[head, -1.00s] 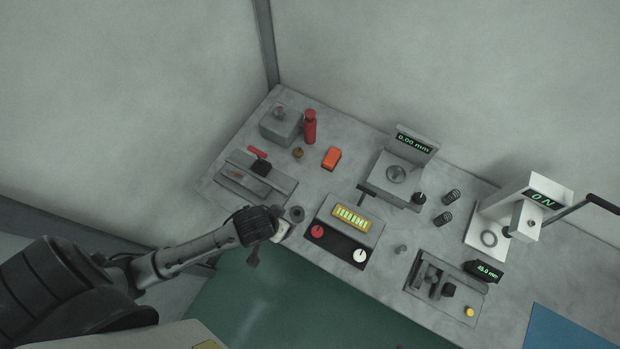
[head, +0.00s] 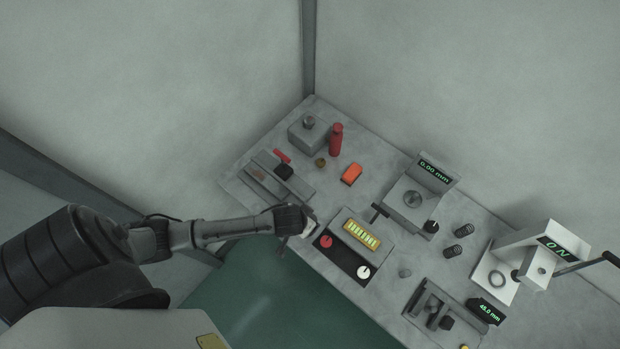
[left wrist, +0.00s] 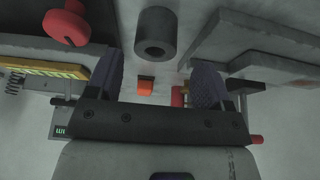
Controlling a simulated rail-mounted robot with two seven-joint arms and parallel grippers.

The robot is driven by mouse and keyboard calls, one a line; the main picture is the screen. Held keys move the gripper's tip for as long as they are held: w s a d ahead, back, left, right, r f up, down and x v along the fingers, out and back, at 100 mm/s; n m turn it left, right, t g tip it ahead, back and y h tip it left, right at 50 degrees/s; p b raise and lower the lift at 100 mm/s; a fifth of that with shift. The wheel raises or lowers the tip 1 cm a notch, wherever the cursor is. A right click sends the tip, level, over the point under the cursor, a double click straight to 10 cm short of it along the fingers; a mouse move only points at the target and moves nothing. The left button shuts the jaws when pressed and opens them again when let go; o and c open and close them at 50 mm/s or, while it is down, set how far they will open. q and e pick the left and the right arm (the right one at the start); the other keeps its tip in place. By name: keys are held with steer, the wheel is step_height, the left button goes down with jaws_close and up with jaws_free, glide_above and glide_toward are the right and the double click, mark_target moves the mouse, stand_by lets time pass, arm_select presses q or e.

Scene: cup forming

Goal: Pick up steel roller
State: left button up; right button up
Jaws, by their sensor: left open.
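A grey hollow cylinder, which looks like the steel roller (left wrist: 156,33), stands just beyond the fingers in the left wrist view, with its round hole facing the camera. My left gripper (left wrist: 157,80) is open and empty, its two dark ribbed fingers spread apart. The cylinder lies ahead of the gap between them, and I see no contact. In the head view my left gripper (head: 304,227) is at the front edge of the bench, left of the control box. There the arm seems to hide the cylinder. My right gripper is out of view.
The control box (head: 352,243) with red and white knobs is close on the gripper's right. Grey blocks (head: 278,177) lie to its upper left. Gauge stations fill the right side.

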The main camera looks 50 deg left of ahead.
arm_select(q)
steer(key=x, duration=0.3)
steer(key=shift+w+d+f, duration=0.15)
steer(key=shift+d+f, duration=0.1)
steer(key=shift+f, duration=0.05)
steer(key=shift+b+x, duration=0.3)
steer(key=shift+x, duration=0.5)
steer(key=shift+c, duration=0.3)
steer(key=c, duration=1)
steer(key=shift+r, duration=0.1)
